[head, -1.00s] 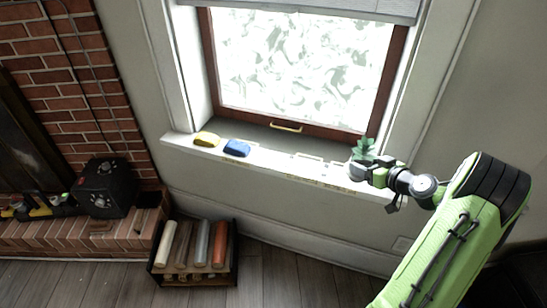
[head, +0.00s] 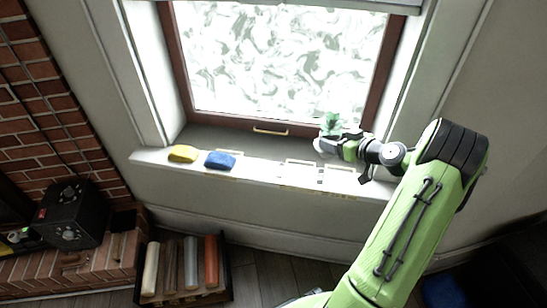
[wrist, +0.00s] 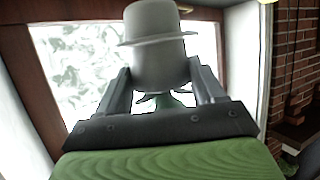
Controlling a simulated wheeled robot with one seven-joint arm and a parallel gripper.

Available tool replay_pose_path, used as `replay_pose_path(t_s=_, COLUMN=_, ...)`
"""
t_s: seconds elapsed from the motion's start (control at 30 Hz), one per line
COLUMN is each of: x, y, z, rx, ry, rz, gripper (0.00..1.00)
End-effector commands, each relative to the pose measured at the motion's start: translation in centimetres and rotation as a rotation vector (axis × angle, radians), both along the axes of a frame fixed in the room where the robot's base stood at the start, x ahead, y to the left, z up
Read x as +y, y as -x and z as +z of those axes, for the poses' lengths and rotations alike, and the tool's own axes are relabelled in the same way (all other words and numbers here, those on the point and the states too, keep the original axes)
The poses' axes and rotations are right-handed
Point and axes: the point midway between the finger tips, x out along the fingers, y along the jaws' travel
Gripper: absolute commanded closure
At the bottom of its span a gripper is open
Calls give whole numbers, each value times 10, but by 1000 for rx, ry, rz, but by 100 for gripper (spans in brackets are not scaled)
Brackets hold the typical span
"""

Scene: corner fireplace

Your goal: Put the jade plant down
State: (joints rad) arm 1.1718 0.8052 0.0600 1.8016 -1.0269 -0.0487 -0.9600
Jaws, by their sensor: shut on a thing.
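The jade plant has green leaves (head: 331,122) that show in the head view above my gripper, at the right part of the window sill. My gripper (head: 326,145) is shut on its pot. In the wrist view the pale grey pot (wrist: 155,45) sits between the two fingers, its rim toward the palm, and a bit of green shows below the rim. The white window sill (head: 262,174) runs under the window. I cannot tell whether the pot's base touches the sill.
A yellow block (head: 183,154) and a blue block (head: 220,160) lie on the sill's left part. Flat pale outlined shapes (head: 299,171) lie on the sill between the blue block and my gripper. The window (head: 285,60) is behind. A crate of rolls (head: 183,268) stands on the floor below.

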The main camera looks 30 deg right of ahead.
Motion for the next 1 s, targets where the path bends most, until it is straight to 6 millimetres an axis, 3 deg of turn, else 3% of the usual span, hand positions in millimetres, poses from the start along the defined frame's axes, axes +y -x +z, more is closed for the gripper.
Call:
replay_pose_path(t_s=0.07, x=0, y=0, z=-3, rx=-1, ry=-1, rz=-1, gripper=70)
replay_pose_path(t_s=0.3, x=0, y=0, z=-56, rx=-1, ry=-3, rz=0, gripper=70)
replay_pose_path(t_s=0.6, x=0, y=0, z=-100, rx=-2, ry=-2, rz=-1, gripper=70)
replay_pose_path(t_s=0.97, x=0, y=0, z=-103, rx=-2, ry=1, rz=-1, gripper=70)
replay_pose_path(t_s=1.0, x=0, y=1, z=-103, rx=0, ry=0, rz=-1, gripper=27)
